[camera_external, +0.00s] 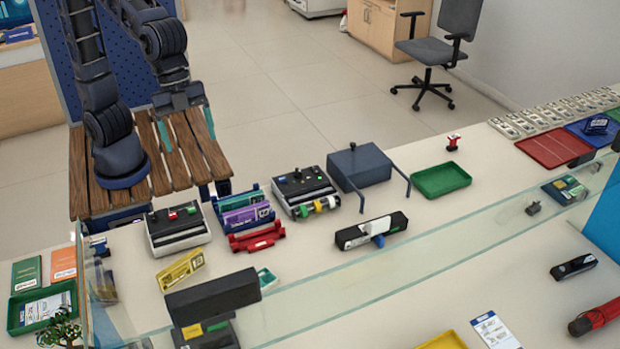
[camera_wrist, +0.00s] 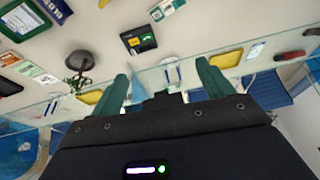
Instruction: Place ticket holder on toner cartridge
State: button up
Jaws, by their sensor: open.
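A long black cartridge-like box (camera_external: 400,222) with a white label lies on the counter right of centre, probably the toner cartridge. A small blue-and-white piece (camera_external: 377,238) is at its front side; I cannot tell whether it is attached. A yellow labelled holder (camera_external: 180,269) stands at the left of the counter, and a red slotted holder (camera_external: 257,238) lies near the middle; I cannot tell which is the ticket holder. My gripper (camera_external: 187,134) is open and empty above the slatted wooden surface, behind the counter items and away from them. Its fingers also show in the wrist view (camera_wrist: 163,88).
A glass screen (camera_external: 440,240) crosses the counter. A green tray (camera_external: 440,180) is further right.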

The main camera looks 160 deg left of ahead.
jog(key=s+d+r, duration=0.2)
jog(key=s+d, duration=1)
jog(key=s+d+f, duration=0.1)
jog(key=s+d, duration=0.2)
jog(key=s, duration=0.4)
jog(key=s+d+f, duration=0.2)
jog(key=s+d, duration=0.2)
jog(key=s, duration=0.4)
jog(key=shift+d+f+n+t+h, duration=0.15)
jog(key=shift+d+n+t+h, duration=0.15)
jog(key=shift+t, duration=0.1)
